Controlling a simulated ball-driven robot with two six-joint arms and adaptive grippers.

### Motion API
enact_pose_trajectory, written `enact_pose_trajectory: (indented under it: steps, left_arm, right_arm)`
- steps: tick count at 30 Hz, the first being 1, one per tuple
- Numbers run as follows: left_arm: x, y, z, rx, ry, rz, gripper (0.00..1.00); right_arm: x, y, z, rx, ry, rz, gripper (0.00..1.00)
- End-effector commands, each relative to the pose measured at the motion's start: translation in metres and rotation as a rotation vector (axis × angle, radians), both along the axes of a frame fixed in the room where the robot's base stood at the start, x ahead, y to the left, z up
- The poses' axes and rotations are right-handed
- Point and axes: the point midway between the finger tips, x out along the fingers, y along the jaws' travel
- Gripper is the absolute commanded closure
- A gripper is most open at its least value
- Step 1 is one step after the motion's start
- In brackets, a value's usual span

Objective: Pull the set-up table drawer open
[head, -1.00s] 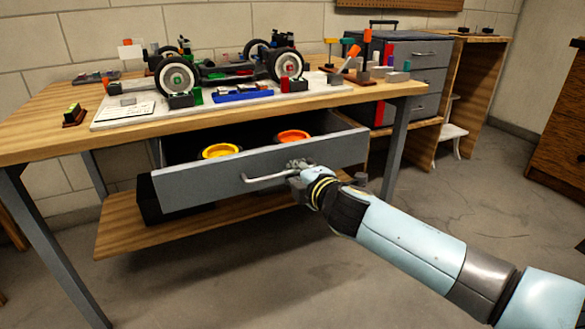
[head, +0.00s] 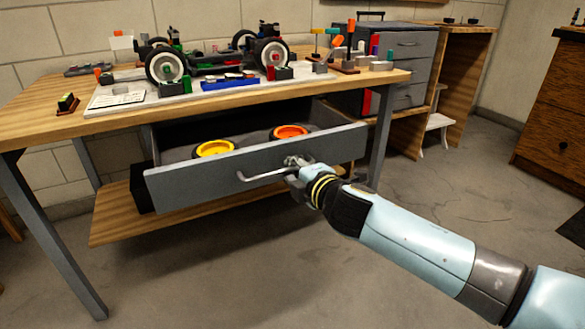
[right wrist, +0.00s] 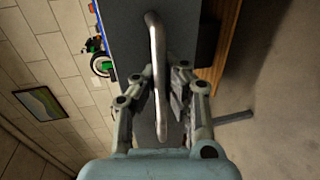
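The set-up table (head: 45,122) has a grey drawer (head: 200,183) under its wooden top. The drawer stands partly open, and a yellow-rimmed wheel (head: 215,149) and an orange-rimmed wheel (head: 290,132) show inside. My right gripper (head: 296,165) is at the right part of the drawer's metal handle (head: 262,176). In the right wrist view, the handle bar (right wrist: 157,62) runs between the two fingers of my right gripper (right wrist: 161,88), which are closed in around it. Exact finger contact is hard to see. My left gripper is not in view.
A car chassis with wheels (head: 215,62) and small parts sit on the tabletop. A lower wooden shelf (head: 115,222) is beneath the drawer. A grey tool chest (head: 407,65) stands behind right, and a wooden cabinet (head: 553,110) at far right. The floor in front is clear.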

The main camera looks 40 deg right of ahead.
Motion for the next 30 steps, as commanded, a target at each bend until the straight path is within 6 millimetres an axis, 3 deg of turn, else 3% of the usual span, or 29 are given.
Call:
enact_pose_trajectory:
  steps: [1,6,17,30]
  left_arm:
    - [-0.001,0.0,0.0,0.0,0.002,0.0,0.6]
    - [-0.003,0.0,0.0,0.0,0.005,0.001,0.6]
    - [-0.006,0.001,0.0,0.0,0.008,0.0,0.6]
    - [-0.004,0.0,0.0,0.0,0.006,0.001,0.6]
  right_arm:
    - [0.0,0.0,0.0,0.0,0.0,0.0,0.89]
    - [0.0,0.0,0.0,0.0,0.0,0.0,0.66]
    - [-0.007,0.002,0.0,0.0,0.001,0.0,0.66]
    - [-0.091,0.022,0.018,0.0,0.002,0.0,0.66]
